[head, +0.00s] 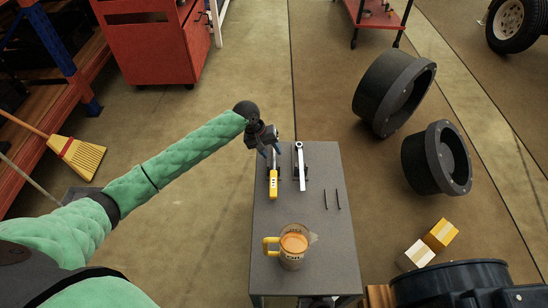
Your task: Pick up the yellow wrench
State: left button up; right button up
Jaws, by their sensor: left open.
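The yellow wrench (272,183) lies on a small grey table (331,255), near its far left part, its long side running toward me. My left gripper (269,150) is at the far left corner of the table, over the far end of the yellow wrench, and hides that end. Its fingers are apart. I cannot tell whether they touch the wrench. My right gripper does not show.
A silver wrench (300,160) lies just right of the yellow one. Two thin dark rods (325,200) lie farther right. A mug with a yellow handle (292,245) stands at the near side. Black flanged cylinders (437,160) and small boxes (440,235) are on the floor.

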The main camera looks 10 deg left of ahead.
pick_arm(q)
jog(key=shift+x, duration=1.1)
jog(key=shift+a, duration=0.1)
jog(key=shift+c, duration=0.2)
grip_shut()
